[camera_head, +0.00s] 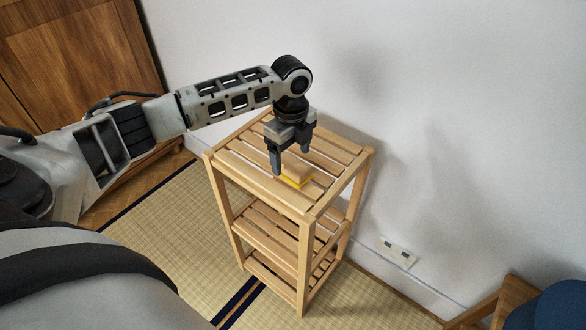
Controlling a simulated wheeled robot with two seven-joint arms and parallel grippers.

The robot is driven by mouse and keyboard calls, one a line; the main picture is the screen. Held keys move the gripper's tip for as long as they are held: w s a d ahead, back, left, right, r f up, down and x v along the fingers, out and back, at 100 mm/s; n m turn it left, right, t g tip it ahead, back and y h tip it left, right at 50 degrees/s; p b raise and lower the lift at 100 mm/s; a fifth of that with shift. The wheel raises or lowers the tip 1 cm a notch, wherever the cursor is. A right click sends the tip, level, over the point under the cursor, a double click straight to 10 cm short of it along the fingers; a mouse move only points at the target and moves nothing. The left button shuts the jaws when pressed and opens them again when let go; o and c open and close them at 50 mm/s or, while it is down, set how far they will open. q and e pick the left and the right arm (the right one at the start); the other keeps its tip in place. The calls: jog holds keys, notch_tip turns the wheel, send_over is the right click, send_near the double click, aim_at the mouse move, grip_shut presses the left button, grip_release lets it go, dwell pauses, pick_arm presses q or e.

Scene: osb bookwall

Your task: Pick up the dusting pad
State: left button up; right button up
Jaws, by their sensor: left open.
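The dusting pad (295,179) is a small block with a tan wooden top and a yellow lower edge. It lies on the top slats of a light wooden shelf rack (245,177), near its front edge. My left gripper (290,163) points down at the pad from above, with its fingers open. One finger is to the left of the pad and the other is behind it to the right. The gripper hides part of the pad, and I cannot tell whether the fingers touch it. My right gripper is not in view.
The rack has lower slatted shelves (275,240) that look empty. A white wall (450,110) with an outlet (397,251) stands behind it. A wooden cabinet (80,50) is at the upper left. A wooden chair-like piece with a blue top (555,308) is at the lower right.

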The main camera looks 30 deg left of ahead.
aim_at(293, 163)
pick_arm(q)
jog(key=f, duration=0.3)
jog(key=shift+d+f, duration=0.2)
jog(key=shift+f, duration=0.15)
jog(key=c, duration=1.1)
jog(key=shift+o, duration=0.2)
jog(key=shift+w+r, duration=0.1)
